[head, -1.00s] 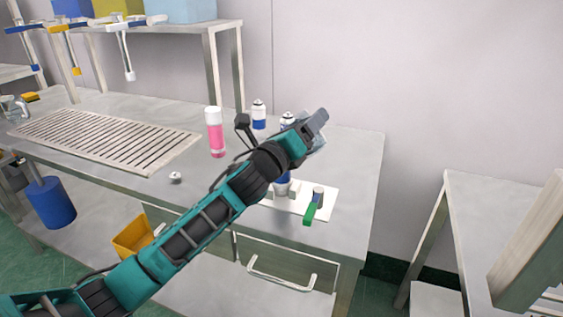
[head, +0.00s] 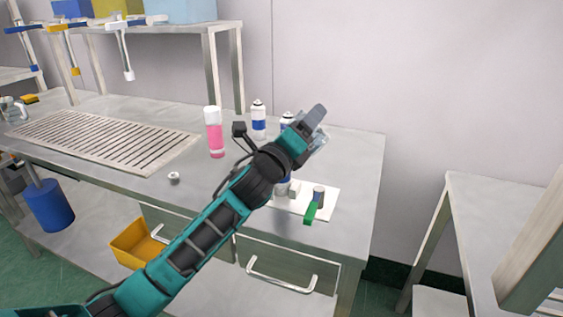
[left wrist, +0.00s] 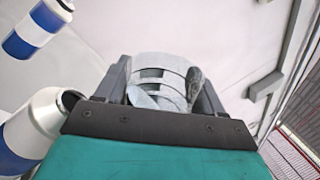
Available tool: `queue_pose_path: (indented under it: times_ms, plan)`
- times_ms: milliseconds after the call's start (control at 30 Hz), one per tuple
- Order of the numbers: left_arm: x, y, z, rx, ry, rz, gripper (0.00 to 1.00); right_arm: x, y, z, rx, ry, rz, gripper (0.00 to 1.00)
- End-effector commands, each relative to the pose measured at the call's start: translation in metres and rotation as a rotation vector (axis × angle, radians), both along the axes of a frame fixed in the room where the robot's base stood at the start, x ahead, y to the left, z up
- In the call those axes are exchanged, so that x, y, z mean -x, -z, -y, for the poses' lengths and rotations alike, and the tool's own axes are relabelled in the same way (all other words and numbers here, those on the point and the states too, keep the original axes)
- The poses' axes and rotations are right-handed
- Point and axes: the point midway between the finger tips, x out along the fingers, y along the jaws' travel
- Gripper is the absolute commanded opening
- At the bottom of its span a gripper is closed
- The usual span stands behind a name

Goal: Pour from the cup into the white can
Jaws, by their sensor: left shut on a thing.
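My left gripper (head: 313,122) is shut on a clear grey cup (head: 319,142), held above the right part of the table. In the left wrist view the cup (left wrist: 160,70) sits between the two dark fingers and looks tilted. A white can with a blue band (left wrist: 36,128) and a dark open mouth is close beside the gripper at lower left in that view. In the head view my arm hides most of the can (head: 283,188) standing at the white board. What is inside the cup cannot be made out. My right gripper is not in view.
Two more white-and-blue cans (head: 258,122) (head: 287,119) stand behind my arm. A pink can with a white cap (head: 214,135) is to their left. A slotted grate (head: 100,140) lies left.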

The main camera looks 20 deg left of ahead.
Motion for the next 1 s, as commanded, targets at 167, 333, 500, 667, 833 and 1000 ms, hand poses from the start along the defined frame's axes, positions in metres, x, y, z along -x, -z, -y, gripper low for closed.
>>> queue_pose_path:
  times_ms: [167, 333, 500, 667, 833, 1000]
  plan:
    - [0.000, -0.001, 0.000, 0.009, 0.000, 0.001, 0.36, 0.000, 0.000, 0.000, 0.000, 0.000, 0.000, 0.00]
    - [0.000, -0.001, 0.000, 0.008, 0.000, 0.001, 0.36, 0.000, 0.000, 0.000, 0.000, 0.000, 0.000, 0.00]
    - [0.000, 0.001, 0.000, 0.053, 0.002, 0.002, 0.36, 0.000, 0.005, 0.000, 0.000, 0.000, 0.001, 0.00]
    - [0.000, 0.000, -0.001, 0.137, 0.002, 0.004, 0.36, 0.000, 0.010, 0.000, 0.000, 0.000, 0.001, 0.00]
    - [0.000, -0.002, -0.002, 0.148, 0.001, 0.004, 0.36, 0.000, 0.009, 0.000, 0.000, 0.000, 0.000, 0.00]
    - [0.000, -0.002, -0.002, 0.147, 0.000, 0.004, 0.36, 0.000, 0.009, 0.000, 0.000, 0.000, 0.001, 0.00]
